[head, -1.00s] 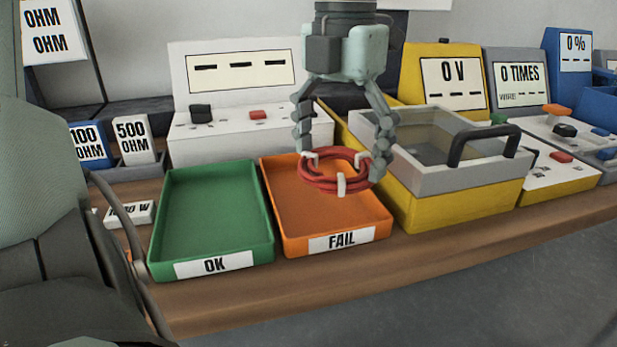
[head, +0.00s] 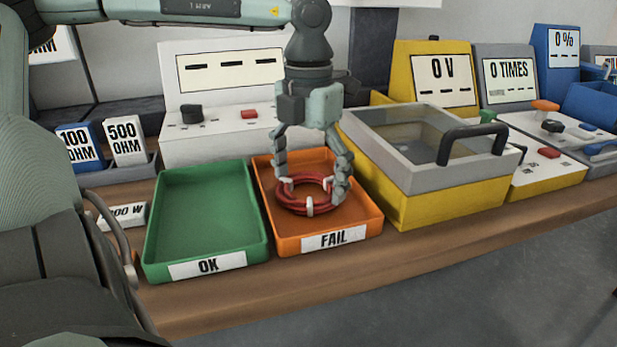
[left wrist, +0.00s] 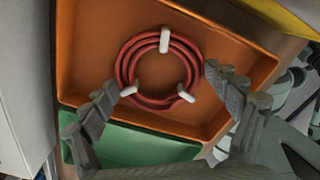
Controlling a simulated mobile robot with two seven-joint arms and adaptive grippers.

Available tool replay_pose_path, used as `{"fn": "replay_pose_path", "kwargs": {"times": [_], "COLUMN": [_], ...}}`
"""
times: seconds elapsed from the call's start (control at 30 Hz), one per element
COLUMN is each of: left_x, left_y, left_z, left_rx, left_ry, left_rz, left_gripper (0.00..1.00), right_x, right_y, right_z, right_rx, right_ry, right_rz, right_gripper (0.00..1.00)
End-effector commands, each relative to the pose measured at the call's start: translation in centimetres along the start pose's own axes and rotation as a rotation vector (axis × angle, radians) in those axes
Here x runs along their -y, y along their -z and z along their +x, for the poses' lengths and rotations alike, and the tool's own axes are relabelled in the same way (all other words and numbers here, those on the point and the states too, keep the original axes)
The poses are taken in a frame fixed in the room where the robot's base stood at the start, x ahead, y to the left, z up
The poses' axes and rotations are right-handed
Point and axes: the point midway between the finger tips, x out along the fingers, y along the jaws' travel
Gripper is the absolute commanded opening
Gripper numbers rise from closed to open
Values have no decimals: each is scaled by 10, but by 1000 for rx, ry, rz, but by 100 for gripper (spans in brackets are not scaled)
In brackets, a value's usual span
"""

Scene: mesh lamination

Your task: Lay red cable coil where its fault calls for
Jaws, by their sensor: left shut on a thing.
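The red cable coil (head: 293,207), bound with white ties, is at the orange FAIL tray (head: 362,208), low inside its walls. It also shows in the left wrist view (left wrist: 152,102), over the tray's orange floor. I cannot tell whether it touches the floor. My left gripper (head: 312,187) points down from above, with a finger on either side of the coil, and is shut on it. Its fingers show in the left wrist view (left wrist: 162,84). The green OK tray (head: 205,212) is empty, just left of the FAIL tray. My right gripper is out of view.
A yellow and grey lidded box (head: 440,190) with a black handle stands close to the right of the FAIL tray. A white meter (head: 220,140) showing dashes stands behind the trays. The table's front edge (head: 300,275) is just ahead of them.

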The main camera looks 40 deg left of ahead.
Motion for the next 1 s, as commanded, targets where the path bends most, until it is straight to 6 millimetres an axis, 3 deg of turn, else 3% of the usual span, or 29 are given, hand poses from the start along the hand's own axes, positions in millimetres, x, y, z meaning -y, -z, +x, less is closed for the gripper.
{"fn": "replay_pose_path", "kwargs": {"times": [0.23, 0.27, 0.37, 0.77, 0.83, 1.0], "left_x": [0, 0, 0, 0, 0, 0], "left_y": [0, 0, 0, 0, 0, -1], "left_z": [3, 3, 3, 0, -4, -36], "left_rx": [1, 0, 0, -1, 0, 5], "left_ry": [0, 0, 0, 0, 0, -2], "left_rz": [0, 0, 0, 0, 0, -2], "left_gripper": [57, 89, 100, 100, 100, 100], "right_x": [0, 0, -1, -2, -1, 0], "right_y": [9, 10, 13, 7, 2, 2], "right_z": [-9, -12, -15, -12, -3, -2], "right_rx": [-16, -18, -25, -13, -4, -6], "right_ry": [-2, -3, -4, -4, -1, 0], "right_rz": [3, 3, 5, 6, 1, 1], "right_gripper": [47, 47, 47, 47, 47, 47]}}
